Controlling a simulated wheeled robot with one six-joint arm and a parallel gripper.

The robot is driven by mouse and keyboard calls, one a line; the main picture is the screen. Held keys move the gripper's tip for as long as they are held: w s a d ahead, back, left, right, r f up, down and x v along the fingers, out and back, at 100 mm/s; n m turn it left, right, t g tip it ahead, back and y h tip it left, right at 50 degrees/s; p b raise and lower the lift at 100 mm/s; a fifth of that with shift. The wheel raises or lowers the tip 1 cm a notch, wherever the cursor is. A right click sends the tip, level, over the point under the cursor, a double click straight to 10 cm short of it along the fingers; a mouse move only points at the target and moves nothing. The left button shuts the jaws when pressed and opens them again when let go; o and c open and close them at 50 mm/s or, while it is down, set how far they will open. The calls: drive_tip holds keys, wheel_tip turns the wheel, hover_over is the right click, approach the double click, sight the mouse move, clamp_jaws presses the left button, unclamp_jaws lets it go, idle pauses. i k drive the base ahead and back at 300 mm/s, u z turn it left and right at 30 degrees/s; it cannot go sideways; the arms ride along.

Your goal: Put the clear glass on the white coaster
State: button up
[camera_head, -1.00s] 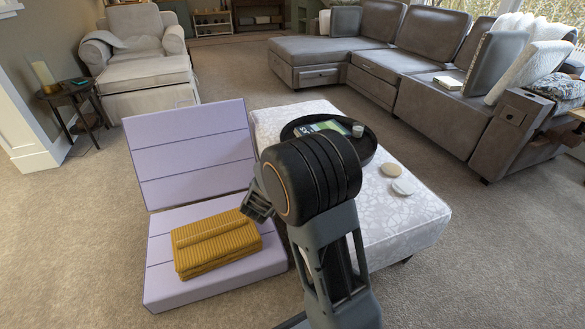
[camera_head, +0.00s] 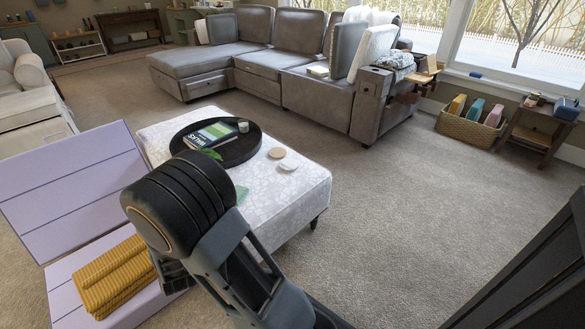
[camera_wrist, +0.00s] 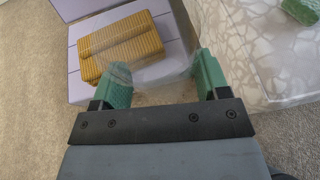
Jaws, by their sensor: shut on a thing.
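My gripper (camera_wrist: 160,84) has green finger pads spread around the clear glass (camera_wrist: 168,66), which is held between them in the wrist view. The glass is see-through, and the yellow fabric and lilac cushion show behind it. In the head view, my arm hides the glass and most of the gripper. The white coaster (camera_head: 288,166) lies on the patterned ottoman (camera_head: 304,187), near its right side and apart from my gripper. A tan coaster (camera_head: 276,153) lies just behind it.
A black round tray (camera_head: 240,154) with a book (camera_head: 212,136) and small cup (camera_head: 243,127) sits on the ottoman. A small green thing (camera_head: 241,193) lies near its front. Folded yellow fabric (camera_head: 113,274) rests on the lilac seat. Carpet right of the ottoman is clear.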

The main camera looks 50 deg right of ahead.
sight(289, 163)
drive_tip(key=u, duration=2.8)
drive_tip(key=k, duration=1)
drive_tip(key=z, duration=1.25)
